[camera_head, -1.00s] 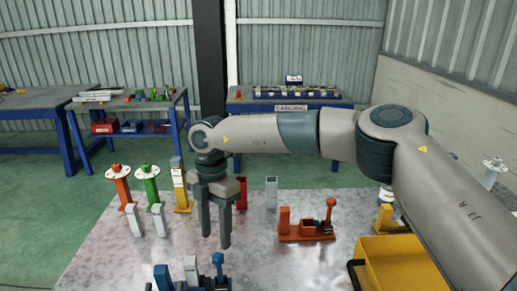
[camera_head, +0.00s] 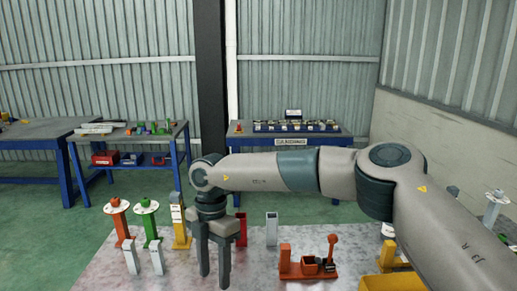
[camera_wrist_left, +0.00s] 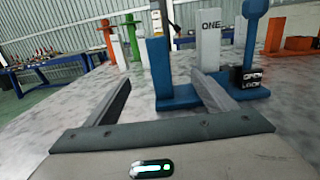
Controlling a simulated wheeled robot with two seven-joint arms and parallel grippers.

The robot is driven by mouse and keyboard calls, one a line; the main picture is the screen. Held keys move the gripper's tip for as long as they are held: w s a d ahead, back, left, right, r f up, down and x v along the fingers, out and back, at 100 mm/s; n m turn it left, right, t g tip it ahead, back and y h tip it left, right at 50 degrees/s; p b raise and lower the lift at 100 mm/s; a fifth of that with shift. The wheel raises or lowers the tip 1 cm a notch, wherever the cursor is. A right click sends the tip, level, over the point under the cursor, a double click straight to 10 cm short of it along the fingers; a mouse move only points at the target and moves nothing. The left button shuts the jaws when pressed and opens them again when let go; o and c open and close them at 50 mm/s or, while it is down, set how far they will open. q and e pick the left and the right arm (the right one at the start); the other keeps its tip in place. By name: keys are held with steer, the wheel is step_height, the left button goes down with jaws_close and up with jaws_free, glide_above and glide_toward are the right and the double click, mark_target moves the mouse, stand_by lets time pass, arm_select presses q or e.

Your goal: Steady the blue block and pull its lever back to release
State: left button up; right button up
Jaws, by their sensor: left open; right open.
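The blue block (camera_wrist_left: 160,68) stands upright on the table in the left wrist view, with a blue base, a white piece marked ONE (camera_wrist_left: 209,38) and a tall blue lever (camera_wrist_left: 254,28) on its right. A black part labelled OPEN and LOCK sits at the lever's foot. My left gripper (camera_wrist_left: 161,80) is open and close to the block; its right finger overlaps the blue base, and contact cannot be told. The block is out of the head view. My right gripper (camera_head: 213,284) is open, pointing down above the table, with nothing between its fingers.
An orange lever block (camera_head: 307,266) stands right of my right gripper. Orange (camera_head: 119,224) and green (camera_head: 149,224) stands and a yellow post (camera_head: 180,230) are to its left. Bare table (camera_head: 258,275) lies between.

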arm_select(q)
steer(key=s, duration=0.4)
steer(key=s+d, duration=0.1)
steer(key=s, duration=0.6)
steer(key=shift+s+d, duration=0.2)
steer(key=shift+s, duration=0.1)
steer(key=shift+s, duration=0.1)
